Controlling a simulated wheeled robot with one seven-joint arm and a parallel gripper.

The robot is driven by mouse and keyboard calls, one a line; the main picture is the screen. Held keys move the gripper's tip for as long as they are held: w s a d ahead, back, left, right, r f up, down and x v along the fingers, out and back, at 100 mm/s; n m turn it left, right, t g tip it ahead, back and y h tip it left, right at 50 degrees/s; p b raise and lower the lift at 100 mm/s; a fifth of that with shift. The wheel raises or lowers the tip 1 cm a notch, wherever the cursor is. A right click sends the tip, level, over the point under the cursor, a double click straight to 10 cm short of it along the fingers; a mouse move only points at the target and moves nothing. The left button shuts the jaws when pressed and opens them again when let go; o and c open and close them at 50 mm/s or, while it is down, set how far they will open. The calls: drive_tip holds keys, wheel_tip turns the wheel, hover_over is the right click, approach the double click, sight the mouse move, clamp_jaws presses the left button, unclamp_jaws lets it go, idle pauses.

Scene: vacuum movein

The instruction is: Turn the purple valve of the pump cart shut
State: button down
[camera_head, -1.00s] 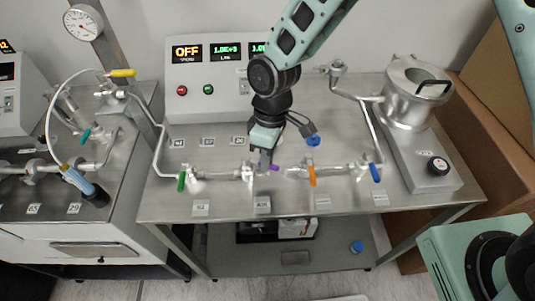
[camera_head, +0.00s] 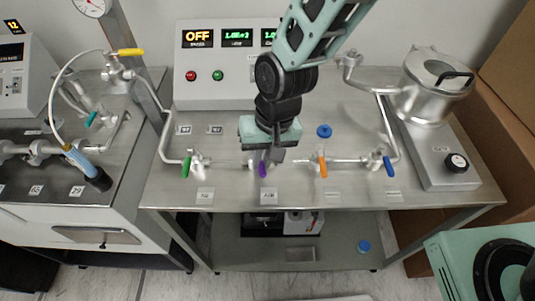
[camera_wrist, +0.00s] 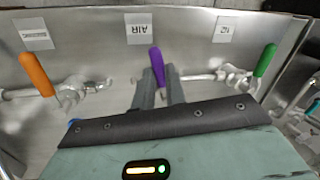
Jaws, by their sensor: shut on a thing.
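The purple valve (camera_head: 263,169) is on the pipe along the front of the cart's steel top, between the green handle and the orange handle. Its handle points toward the front edge, across the pipe. My gripper (camera_head: 264,159) reaches down from above and is shut on this purple handle. In the wrist view the purple handle (camera_wrist: 156,62) stands between my two fingertips, its outer end reaching past them toward the AIR label (camera_wrist: 139,28). The valve body under the handle is mostly hidden by my fingers.
A green handle (camera_head: 186,166) is left of the purple one; an orange handle (camera_head: 323,167) and a blue handle (camera_head: 388,166) are to its right. A blue knob (camera_head: 324,131) lies behind the pipe. A metal vessel (camera_head: 433,88) stands at right, a display box (camera_head: 224,66) behind.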

drive_tip(key=shift+a+m, duration=0.35)
drive_tip(key=shift+m, duration=0.4)
drive_tip(key=shift+a+m, duration=0.3)
drive_tip(key=shift+m, duration=0.45)
drive_tip(key=shift+t, duration=0.3)
drive_tip(key=c, duration=1.4)
unclamp_jaws()
drive_tip(key=shift+c, duration=0.2)
drive_tip(key=shift+s, duration=0.1)
drive_tip(key=d+r+b, duration=0.1)
drive_tip(key=d+r, duration=0.2)
drive_tip(key=r, duration=1.4)
drive_tip(key=shift+d+b, duration=0.2)
drive_tip(key=shift+b, duration=0.2)
drive_tip(key=s+d+f+n+h, duration=0.1)
drive_tip(key=s+d+f+n, duration=0.3)
drive_tip(key=s+d+n, duration=0.4)
drive_tip(key=s+d, duration=0.3)
drive_tip(key=s, duration=0.1)
drive_tip(key=shift+s+d+h, duration=0.3)
drive_tip(key=shift+s+d, duration=0.05)
drive_tip(key=shift+s, duration=0.05)
